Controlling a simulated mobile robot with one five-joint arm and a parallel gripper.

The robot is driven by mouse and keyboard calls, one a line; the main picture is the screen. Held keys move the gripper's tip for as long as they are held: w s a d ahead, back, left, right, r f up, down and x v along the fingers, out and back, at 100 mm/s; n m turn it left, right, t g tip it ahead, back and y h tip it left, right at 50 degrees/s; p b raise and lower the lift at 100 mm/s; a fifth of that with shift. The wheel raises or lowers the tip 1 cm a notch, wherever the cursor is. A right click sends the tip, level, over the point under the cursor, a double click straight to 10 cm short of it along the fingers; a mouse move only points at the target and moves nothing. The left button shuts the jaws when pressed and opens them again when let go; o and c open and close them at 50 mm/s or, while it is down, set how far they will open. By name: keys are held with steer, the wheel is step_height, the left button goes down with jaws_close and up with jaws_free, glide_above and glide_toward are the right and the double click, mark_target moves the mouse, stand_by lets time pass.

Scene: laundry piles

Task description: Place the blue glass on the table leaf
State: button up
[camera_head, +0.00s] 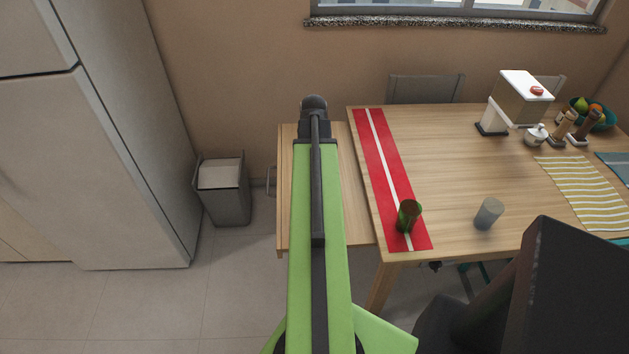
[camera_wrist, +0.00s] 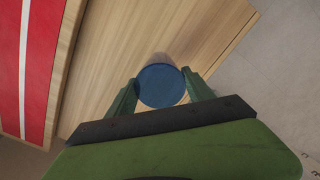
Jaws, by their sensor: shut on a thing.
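The blue glass (camera_wrist: 161,87) sits between the two fingers of my gripper (camera_wrist: 159,80) in the wrist view, seen from above as a round blue shape. My gripper is shut on it. The pale wooden table leaf (camera_wrist: 115,45) lies beneath the glass; I cannot tell whether the glass touches it. In the head view the leaf (camera_head: 286,190) is a narrow panel along the table's left side, partly covered by my arm. My gripper's end is near the leaf's far edge there, and the blue glass is hidden.
A red runner with a white stripe (camera_head: 372,150) lies on the table (camera_head: 450,170) beside the leaf. A dark green glass (camera_head: 409,216) stands on the runner, and a grey glass (camera_head: 488,213) to its right. A bin (camera_head: 222,190) and a fridge (camera_head: 110,130) are left.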

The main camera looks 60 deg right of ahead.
step_height(320, 180, down, 4)
steer(key=b, duration=0.4)
steer(key=shift+f, duration=0.15)
steer(key=shift+r, duration=0.25)
steer(key=shift+f, duration=0.2)
steer(key=o, duration=1.5)
steer(key=shift+o, duration=0.2)
step_height(320, 180, up, 12)
steer(key=p, duration=1.2)
steer(key=shift+r, duration=0.2)
